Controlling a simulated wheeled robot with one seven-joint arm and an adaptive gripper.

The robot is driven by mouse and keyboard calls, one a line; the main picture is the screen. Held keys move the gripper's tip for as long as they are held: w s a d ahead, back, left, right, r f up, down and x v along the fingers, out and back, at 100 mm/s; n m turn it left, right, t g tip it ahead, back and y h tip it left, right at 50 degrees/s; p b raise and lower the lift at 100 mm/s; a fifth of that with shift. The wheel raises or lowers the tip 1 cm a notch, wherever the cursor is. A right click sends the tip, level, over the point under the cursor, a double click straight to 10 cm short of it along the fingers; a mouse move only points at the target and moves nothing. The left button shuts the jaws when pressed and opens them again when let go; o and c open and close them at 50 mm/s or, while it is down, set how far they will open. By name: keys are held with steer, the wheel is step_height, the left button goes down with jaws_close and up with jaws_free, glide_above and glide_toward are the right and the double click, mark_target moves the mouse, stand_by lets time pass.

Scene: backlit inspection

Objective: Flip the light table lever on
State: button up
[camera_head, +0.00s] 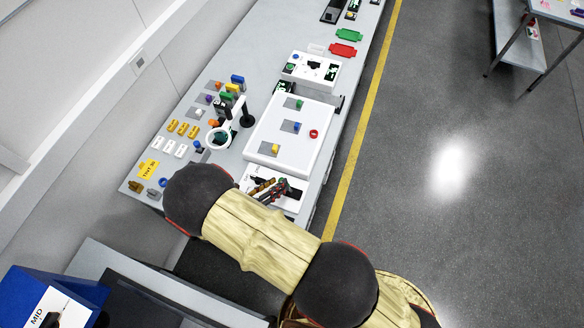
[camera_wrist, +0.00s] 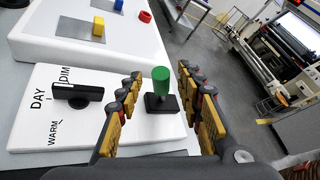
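The light table (camera_head: 262,153) is a wide white raised box; its corner shows at the top left of the wrist view (camera_wrist: 50,42). In front of it lies a white control panel (camera_wrist: 60,132), with a lever (camera_wrist: 161,82) that has a green grip and a dark base. A black knob (camera_wrist: 78,93) marked DAY, DIM and WARM sits left of the lever. My gripper (camera_wrist: 160,74) is open and empty, its black and yellow fingers appearing on either side of the green grip. I see no contact. In the head view my gripper (camera_head: 268,188) is over the panel and partly hides it.
Grey plates with green, blue and yellow blocks and a red ring (camera_head: 314,133) are on the light table. A ring magnifier on a black stand (camera_head: 220,136) and several small parts stand to its left.

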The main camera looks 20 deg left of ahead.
steer(key=x, duration=0.7)
steer(key=shift+w+d+p, duration=0.2)
steer(key=shift+w+p, duration=0.1)
steer(key=shift+p, duration=0.1)
steer(key=c, duration=0.3)
jaws_close()
stand_by(0.5)
